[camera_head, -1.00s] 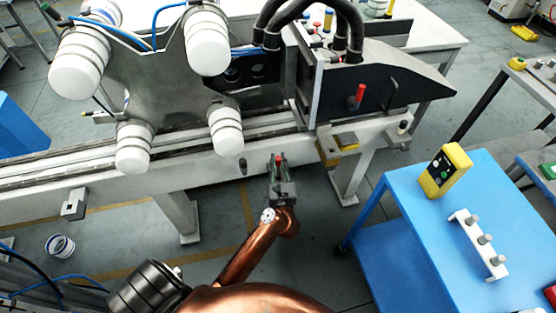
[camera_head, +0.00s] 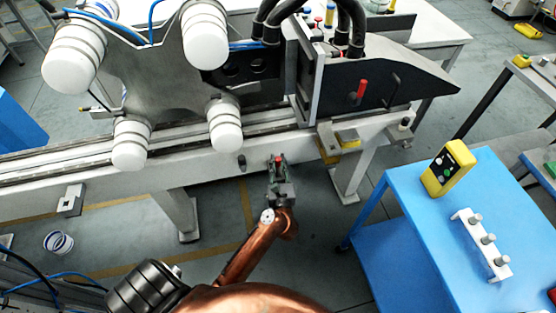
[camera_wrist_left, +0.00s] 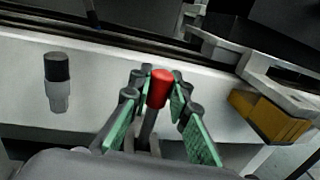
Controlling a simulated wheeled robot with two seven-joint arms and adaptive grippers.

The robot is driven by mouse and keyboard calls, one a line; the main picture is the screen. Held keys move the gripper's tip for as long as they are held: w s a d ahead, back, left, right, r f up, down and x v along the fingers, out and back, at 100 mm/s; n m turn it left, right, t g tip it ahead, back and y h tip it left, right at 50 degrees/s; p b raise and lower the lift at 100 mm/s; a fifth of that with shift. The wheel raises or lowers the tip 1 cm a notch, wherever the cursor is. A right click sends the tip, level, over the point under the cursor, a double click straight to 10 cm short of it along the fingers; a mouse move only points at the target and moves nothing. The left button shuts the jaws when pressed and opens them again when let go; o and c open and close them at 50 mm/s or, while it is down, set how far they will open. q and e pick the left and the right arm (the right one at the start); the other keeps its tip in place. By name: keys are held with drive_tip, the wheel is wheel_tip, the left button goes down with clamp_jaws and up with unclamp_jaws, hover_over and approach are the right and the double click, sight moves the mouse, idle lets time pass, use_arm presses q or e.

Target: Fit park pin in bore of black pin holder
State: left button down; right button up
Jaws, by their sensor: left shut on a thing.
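The park pin, with a red head (camera_wrist_left: 159,88) and a thin grey shank, stands between the green-padded fingers of my left gripper (camera_wrist_left: 155,108). In the head view, the red head (camera_head: 279,158) shows at the tip of my left gripper (camera_head: 279,168). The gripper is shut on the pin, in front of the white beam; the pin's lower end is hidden. A black cylinder with a grey lower part, seemingly the black pin holder (camera_wrist_left: 57,70), is on the beam's front face, left of and apart from the pin. It also shows in the head view (camera_head: 241,160). Its bore is not visible. My right gripper is out of view.
The white beam (camera_head: 205,172) runs across in front of my gripper. A yellow-brown block (camera_wrist_left: 265,115) sticks out at its right. Another red-headed pin (camera_head: 361,88) sits on the black side plate. A blue cart (camera_head: 410,190) stands at the right.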

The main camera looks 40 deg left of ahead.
sight(278, 167)
use_arm(q)
drive_tip(key=shift+f+b, duration=0.95)
drive_tip(key=shift+f, duration=0.6)
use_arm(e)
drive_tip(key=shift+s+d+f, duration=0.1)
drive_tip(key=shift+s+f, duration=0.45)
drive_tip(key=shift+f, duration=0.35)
use_arm(q)
drive_tip(key=c, duration=1.7)
unclamp_jaws()
drive_tip(key=shift+r, duration=0.1)
drive_tip(key=shift+c, duration=0.2)
drive_tip(key=v, duration=0.7)
drive_tip(key=shift+s+d, duration=0.15)
drive_tip(key=shift+d, duration=0.05)
